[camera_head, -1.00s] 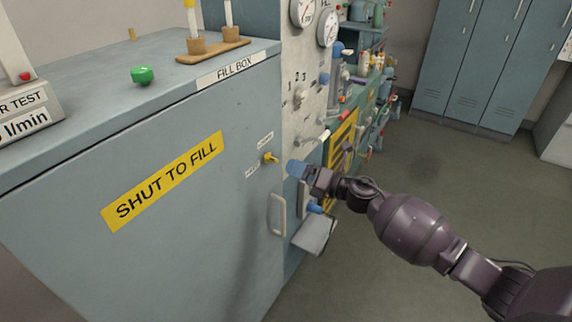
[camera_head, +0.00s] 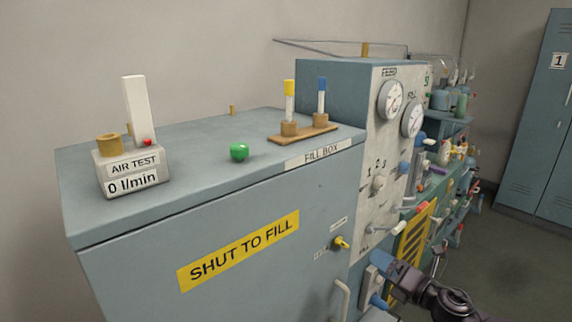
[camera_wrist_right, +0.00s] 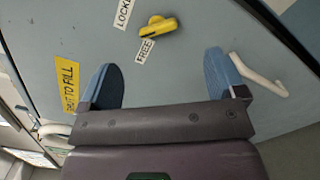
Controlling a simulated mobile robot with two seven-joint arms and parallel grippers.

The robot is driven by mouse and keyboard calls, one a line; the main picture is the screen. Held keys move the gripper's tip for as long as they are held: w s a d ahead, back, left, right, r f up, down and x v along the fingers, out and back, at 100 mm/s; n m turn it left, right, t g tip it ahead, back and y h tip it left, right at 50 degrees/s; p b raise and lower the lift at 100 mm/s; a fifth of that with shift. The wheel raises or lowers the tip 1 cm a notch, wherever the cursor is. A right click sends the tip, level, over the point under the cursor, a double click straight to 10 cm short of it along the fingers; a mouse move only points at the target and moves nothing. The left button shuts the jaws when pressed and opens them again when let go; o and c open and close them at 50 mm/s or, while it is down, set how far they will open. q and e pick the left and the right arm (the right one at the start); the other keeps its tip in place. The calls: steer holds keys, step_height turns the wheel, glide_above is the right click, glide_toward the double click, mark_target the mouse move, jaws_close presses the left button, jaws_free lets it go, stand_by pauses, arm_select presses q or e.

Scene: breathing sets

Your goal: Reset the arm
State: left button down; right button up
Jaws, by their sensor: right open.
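My right gripper (camera_head: 381,280) shows at the bottom of the head view, in front of the fill box (camera_head: 130,260) near its right edge. In the right wrist view my right gripper (camera_wrist_right: 163,78) has its two blue fingers wide apart with nothing between them. Beyond them is the box's blue-grey front. A yellow latch (camera_head: 341,243) sits on that front, up and left of the gripper; it also shows in the wrist view (camera_wrist_right: 158,26), beside the FREE label. A white door handle (camera_head: 341,299) is just left of the gripper. My left gripper is not in view.
On the box top stand an air test unit (camera_head: 130,172), a green knob (camera_head: 239,152) and a wooden stand (camera_head: 305,135) with two tubes. A gauge panel (camera_head: 382,150) adjoins on the right. Lockers (camera_head: 540,130) stand far right, with open floor (camera_head: 500,270) before them.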

steer(key=s+f+m+g+h, duration=0.1)
steer(key=s+f+m+h, duration=0.2)
steer(key=s+f+m, duration=0.4)
steer(key=s+f+m+g+h, duration=0.1)
steer(key=s+f+m+h, duration=0.3)
steer(key=s+m, duration=0.9)
steer(key=s+f+m+g+h, duration=0.1)
steer(key=s+f+m+h, duration=0.2)
steer(key=s+f+m, duration=0.6)
steer(key=s+m, duration=0.2)
steer(key=shift+d+f+m+g+h, duration=0.3)
steer(key=shift+f+g, duration=0.05)
steer(key=shift+g, duration=0.05)
steer(key=shift+w, duration=0.1)
